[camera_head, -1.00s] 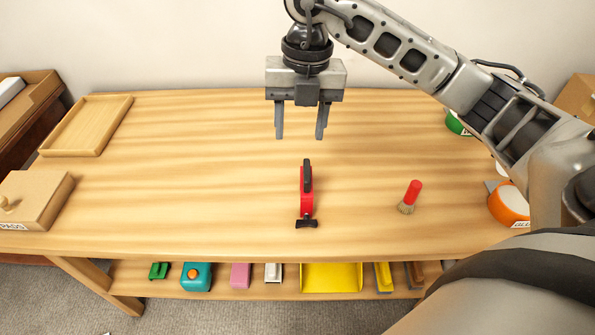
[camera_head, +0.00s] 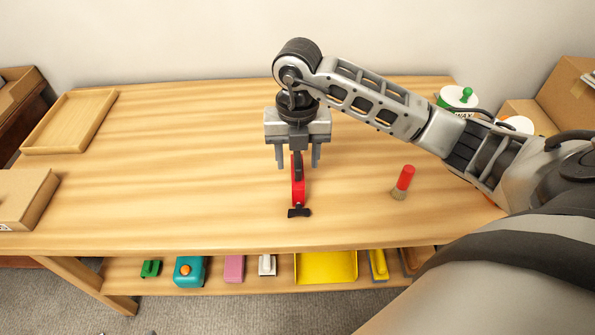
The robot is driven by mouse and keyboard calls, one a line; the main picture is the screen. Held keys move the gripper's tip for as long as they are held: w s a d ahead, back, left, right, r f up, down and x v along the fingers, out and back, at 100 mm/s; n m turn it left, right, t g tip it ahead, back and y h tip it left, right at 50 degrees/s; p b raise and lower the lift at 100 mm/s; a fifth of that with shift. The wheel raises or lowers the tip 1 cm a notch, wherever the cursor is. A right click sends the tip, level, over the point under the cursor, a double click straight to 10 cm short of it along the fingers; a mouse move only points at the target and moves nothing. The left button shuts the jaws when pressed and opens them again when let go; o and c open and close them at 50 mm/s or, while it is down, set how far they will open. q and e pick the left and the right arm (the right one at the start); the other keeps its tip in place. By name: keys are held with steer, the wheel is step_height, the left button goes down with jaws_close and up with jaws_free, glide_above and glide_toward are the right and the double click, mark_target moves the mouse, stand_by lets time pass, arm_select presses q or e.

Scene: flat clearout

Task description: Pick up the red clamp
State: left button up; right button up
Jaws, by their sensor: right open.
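The red clamp (camera_head: 298,190) lies on the wooden table in the camera_head view, its black end toward the table's front edge. My right gripper (camera_head: 297,163) is open and points down over the clamp's far end. Its two fingers show to the left and right of the clamp's dark upper part, with gaps on both sides. I cannot tell how far the fingertips are above the table. The top of the clamp is partly hidden behind the gripper body. My left gripper is not in view.
A wooden tray (camera_head: 69,151) is at the back left and a cardboard box (camera_head: 24,198) at the left edge. A lower shelf holds a yellow tray (camera_head: 326,267) and several other items. The table's left middle is clear.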

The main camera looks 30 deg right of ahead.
steer(key=shift+f, duration=1.25)
jaws_close()
